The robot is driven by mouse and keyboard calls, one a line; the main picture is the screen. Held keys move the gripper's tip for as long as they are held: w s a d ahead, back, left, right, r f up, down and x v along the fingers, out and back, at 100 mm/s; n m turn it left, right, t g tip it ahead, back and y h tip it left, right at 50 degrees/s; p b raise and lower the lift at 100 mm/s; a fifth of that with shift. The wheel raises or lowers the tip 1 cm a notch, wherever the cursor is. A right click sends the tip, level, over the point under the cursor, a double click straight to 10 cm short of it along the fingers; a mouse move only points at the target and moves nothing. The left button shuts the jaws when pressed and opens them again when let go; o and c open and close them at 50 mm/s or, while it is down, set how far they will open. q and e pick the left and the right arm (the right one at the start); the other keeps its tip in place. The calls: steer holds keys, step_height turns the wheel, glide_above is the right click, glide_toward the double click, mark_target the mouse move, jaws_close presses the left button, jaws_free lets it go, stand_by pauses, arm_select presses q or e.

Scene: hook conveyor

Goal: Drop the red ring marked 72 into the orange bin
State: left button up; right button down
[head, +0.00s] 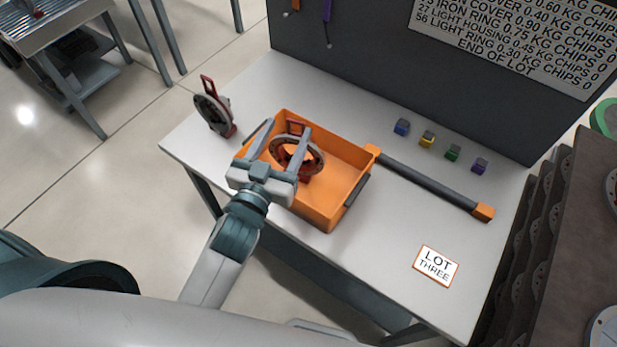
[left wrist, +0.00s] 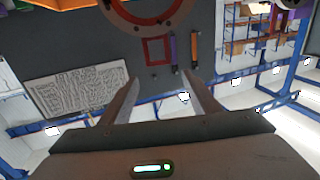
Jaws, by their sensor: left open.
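The orange bin (head: 345,160) stands on the light table. A dark and red ring (head: 300,158) with a small square red handle shows within the bin's outline, between the fingers of my left gripper (head: 287,130). In the left wrist view the ring (left wrist: 172,24) is at the top edge, with its handle beyond the fingertips (left wrist: 162,78). My left gripper is open, and I see no finger closed on the ring. I cannot tell whether the ring rests on the bin floor. No 72 marking is readable. My right gripper is not in view.
Another dark ring with red parts (head: 212,110) stands at the table's left end. Several small coloured blocks (head: 427,139) sit at the back. A dark bar with orange ends (head: 430,184) lies right of the bin. A "LOT THREE" card (head: 436,265) is near the front right.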

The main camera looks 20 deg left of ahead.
arm_select(q)
steer(key=s+b, duration=0.2)
steer(key=s, duration=0.5)
steer(key=shift+s+a, duration=0.35)
stand_by(0.5)
